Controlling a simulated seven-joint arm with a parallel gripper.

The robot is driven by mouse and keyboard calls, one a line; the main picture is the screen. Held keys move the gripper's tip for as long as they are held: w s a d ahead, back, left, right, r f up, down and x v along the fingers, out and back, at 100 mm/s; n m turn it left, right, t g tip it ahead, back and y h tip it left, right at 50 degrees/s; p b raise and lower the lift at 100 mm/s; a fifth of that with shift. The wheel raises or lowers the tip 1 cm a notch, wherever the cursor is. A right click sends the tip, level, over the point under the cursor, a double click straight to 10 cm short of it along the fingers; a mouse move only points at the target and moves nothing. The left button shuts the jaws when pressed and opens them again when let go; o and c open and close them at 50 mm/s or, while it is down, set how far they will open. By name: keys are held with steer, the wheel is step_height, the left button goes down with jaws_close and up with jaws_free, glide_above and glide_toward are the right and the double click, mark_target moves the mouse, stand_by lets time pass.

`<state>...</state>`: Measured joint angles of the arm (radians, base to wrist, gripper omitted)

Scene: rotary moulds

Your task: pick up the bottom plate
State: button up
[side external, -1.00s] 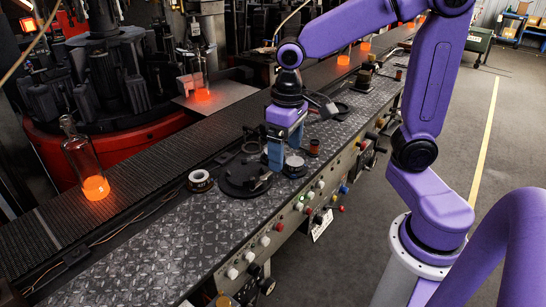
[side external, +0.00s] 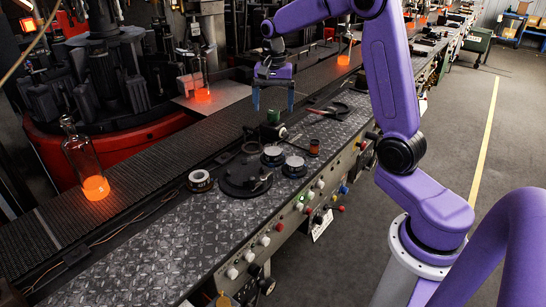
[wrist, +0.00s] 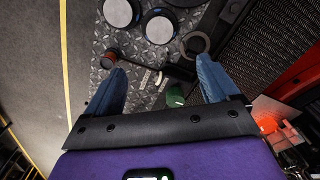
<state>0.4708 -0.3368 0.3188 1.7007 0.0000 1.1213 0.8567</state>
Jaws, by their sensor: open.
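I cannot tell for sure which piece is the bottom plate. Two round dark pieces with pale tops stand side by side: one (side external: 273,153) beside the large black disc and one (side external: 294,163) to its right. In the wrist view, pale round tops also show at the upper left (wrist: 119,11) and upper middle (wrist: 160,29). The large black disc (side external: 232,184) carries small dark parts. My gripper (side external: 274,107) is open and empty, pointing down above the far part of the bench, beyond these pieces. A green cylinder (side external: 273,117) stands below its fingers, apart from them in height.
A copper-coloured spool (side external: 314,147) stands right of the pale-topped pieces, and a dark-and-white ring (side external: 200,180) to the left. A black ring (side external: 252,147) lies behind them. A conveyor (side external: 150,180) with a glowing bottle (side external: 85,165) runs alongside. The near left bench plate (side external: 190,235) is clear.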

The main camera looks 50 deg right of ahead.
glide_toward(273, 151)
steer(key=f, duration=0.5)
steer(key=shift+w+d+f, duration=0.1)
steer(key=shift+d, duration=0.2)
steer(key=shift+a+f, duration=0.2)
steer(key=shift+f, duration=2.35)
steer(key=c, duration=0.9)
steer(key=shift+r, duration=0.1)
steer(key=shift+r, duration=0.65)
steer(key=shift+s+a+r, duration=0.5)
steer(key=shift+s+r, duration=1.45)
steer(key=shift+s, duration=0.35)
steer(key=shift+s+a+r, duration=0.5)
steer(key=shift+s+r, duration=1.4)
steer(key=shift+s, duration=0.35)
steer(key=shift+s+a+r, duration=0.5)
steer(key=shift+s+r, duration=1.45)
steer(key=shift+s, duration=0.35)
